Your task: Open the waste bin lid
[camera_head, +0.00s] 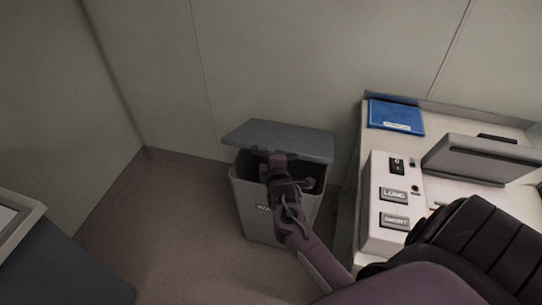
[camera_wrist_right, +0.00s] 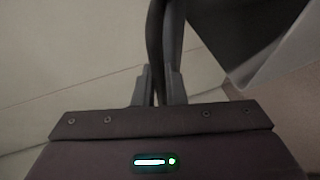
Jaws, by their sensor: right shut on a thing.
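My right gripper (camera_head: 268,156) is at the front edge of the lid, over the bin's opening. In the right wrist view, the right gripper's fingers (camera_wrist_right: 160,85) are shut on a dark, narrow, curved part (camera_wrist_right: 155,45), which appears to belong to the lid. My left gripper is not in view.
A counter (camera_head: 346,225) stands close to the right of the bin, with a blue folder (camera_head: 396,117), a white switch box (camera_head: 377,215) and a grey device (camera_head: 478,158). A dark cabinet (camera_head: 62,262) is at lower left. The floor (camera_head: 165,215) left of the bin is clear.

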